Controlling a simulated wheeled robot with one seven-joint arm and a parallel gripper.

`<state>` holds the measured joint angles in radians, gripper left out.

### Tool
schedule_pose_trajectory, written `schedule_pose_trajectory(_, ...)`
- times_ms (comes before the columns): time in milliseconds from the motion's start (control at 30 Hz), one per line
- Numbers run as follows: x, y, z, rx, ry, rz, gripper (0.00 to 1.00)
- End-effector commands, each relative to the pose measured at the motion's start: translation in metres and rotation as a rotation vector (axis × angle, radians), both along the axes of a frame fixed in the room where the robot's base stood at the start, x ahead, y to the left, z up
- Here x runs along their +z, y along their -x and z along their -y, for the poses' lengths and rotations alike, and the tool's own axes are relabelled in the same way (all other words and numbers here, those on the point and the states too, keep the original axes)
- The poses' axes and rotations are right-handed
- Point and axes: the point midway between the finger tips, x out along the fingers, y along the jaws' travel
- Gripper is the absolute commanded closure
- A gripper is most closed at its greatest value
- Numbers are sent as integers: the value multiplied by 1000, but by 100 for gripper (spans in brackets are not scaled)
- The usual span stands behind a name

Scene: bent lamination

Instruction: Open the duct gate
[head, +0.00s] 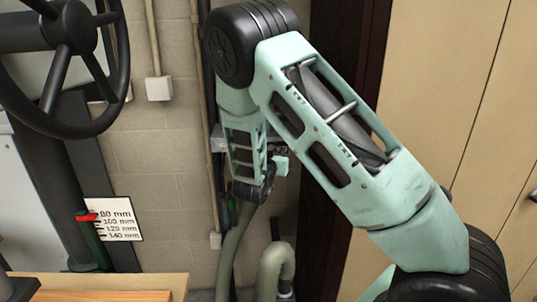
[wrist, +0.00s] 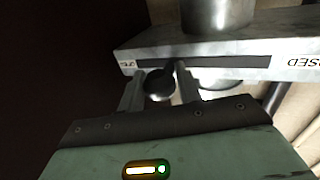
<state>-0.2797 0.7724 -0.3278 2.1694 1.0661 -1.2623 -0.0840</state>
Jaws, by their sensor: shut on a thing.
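The duct gate (wrist: 235,48) is a grey metal plate with a dark slot along its front edge, seen close up in the wrist view. A black knob handle (wrist: 158,86) comes out of the slot, left of its middle. My gripper (wrist: 160,76) has one finger on each side of the handle and is shut on it. An upside-down label ending in "SED" (wrist: 302,62) is at the slot's right end, and a small, unreadable label (wrist: 127,63) is at its left end. In the head view my gripper (head: 280,165) is small, and my arm hides most of the gate.
A metal duct pipe (wrist: 217,14) rises above the gate. In the head view, bent hoses (head: 270,268) stand below, a dark post (head: 343,110) is behind my arm, tan cabinet doors (head: 440,80) are at right, and a black handwheel (head: 70,30) is at left.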

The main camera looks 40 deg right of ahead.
Motion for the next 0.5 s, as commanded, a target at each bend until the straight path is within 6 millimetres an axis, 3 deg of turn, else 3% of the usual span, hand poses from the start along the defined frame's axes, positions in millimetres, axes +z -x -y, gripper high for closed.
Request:
schedule_pose_trajectory(133, 1, 0, 1, -5, -1, 3, 100)
schedule_pose_trajectory(167, 1, 0, 1, -5, -1, 3, 64)
schedule_pose_trajectory(233, 1, 0, 1, -4, 0, 2, 45)
schedule_pose_trajectory(500, 0, 0, 0, -2, -1, 1, 45)
